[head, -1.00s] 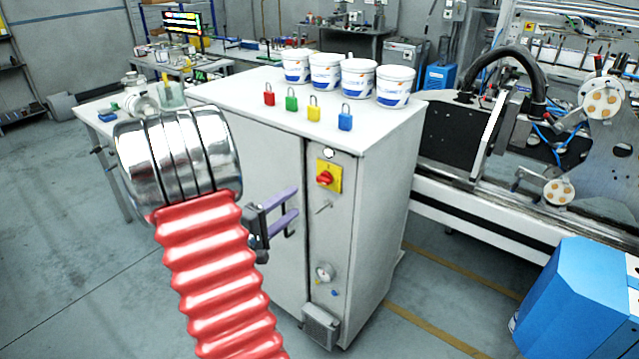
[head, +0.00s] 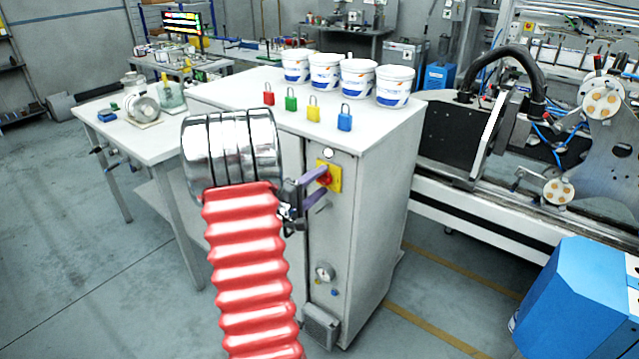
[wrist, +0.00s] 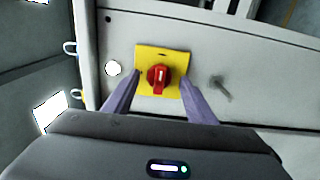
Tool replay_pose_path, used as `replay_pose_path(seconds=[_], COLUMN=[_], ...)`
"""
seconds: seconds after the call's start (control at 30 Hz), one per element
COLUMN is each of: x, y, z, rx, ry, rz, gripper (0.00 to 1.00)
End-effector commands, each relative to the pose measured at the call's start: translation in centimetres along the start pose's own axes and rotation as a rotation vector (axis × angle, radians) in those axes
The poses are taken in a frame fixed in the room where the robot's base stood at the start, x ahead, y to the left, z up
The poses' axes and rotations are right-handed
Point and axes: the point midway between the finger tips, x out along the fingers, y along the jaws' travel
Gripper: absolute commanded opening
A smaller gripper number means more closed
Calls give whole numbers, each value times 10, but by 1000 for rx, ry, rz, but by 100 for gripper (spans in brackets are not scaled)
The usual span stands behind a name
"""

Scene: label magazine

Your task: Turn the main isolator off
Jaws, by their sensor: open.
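The main isolator is a red rotary knob (wrist: 157,77) on a yellow square plate (wrist: 175,58), on the front of a white cabinet. In the head view the yellow plate (head: 336,178) is partly hidden behind my gripper's fingers. My gripper (head: 322,183) is open, its two purple fingers pointing at the isolator. In the wrist view the fingers of my gripper (wrist: 161,90) stand on either side of the knob, with nothing between them in hold. I cannot tell whether either finger touches the plate.
The white cabinet (head: 375,200) carries red, green, yellow and blue padlocks (head: 345,118) and several white tubs (head: 395,86) on top. A handle or key (wrist: 220,88) sticks out beside the isolator. A gauge (head: 324,272) sits lower down. A blue machine (head: 575,300) stands at right.

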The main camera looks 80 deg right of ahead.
Motion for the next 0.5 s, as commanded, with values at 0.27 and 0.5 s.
replay_pose_path(seconds=[0.27, 0.5], x=[4, 4], y=[0, 0], z=[0, 0], rx=[0, 0], ry=[0, 0], rz=[0, 0], gripper=[51, 40])
